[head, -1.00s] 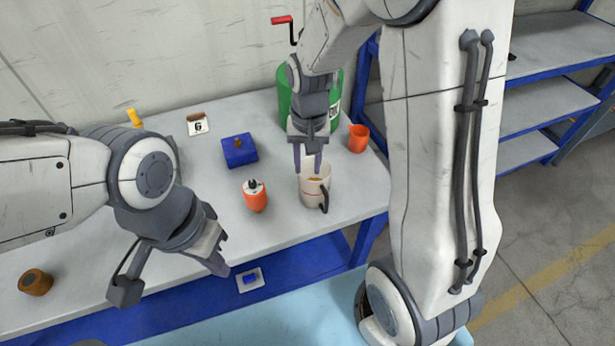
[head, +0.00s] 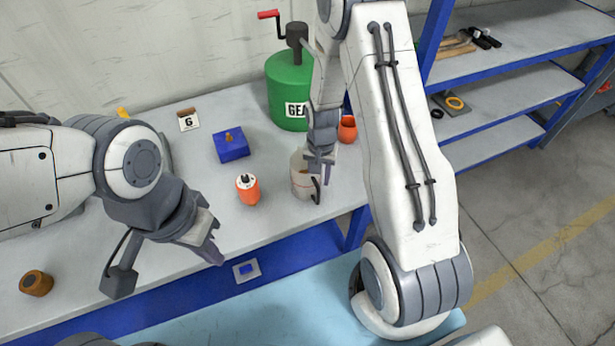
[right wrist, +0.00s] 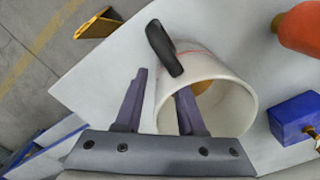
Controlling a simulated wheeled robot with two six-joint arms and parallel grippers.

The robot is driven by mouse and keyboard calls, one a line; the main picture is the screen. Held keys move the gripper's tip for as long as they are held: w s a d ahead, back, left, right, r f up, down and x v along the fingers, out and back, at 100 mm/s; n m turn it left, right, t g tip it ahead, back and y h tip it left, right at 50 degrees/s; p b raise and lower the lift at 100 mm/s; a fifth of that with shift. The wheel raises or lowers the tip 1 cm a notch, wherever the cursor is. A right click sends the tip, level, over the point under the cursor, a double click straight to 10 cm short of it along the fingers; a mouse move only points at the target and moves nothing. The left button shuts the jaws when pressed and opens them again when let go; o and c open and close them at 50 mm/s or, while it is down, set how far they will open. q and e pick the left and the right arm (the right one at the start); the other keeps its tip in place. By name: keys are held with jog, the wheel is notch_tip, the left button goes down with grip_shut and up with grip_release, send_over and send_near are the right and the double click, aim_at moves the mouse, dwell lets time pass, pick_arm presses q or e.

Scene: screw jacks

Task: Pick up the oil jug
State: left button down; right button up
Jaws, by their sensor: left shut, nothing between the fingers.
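The oil jug (head: 300,178) is a whitish, open-topped jug with a black handle, upright near the table's front right edge. It also shows in the right wrist view (right wrist: 238,108), with something yellowish inside. My right gripper (head: 321,172) is open at the jug's rim. In the right wrist view, one finger of it is outside the wall near the handle and the other is over the opening; whether they touch is unclear. My left gripper (head: 215,254) is shut and empty, in front of the table edge, left of the jug.
A green drum (head: 289,90) with a red crank stands at the back. An orange cup (head: 347,131) is behind the jug on the right. A brown ring (head: 36,283) lies far left.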

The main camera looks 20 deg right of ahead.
jog(key=shift+f, duration=0.65)
grip_shut()
jog(key=shift+w+r, duration=0.1)
dwell(0.8)
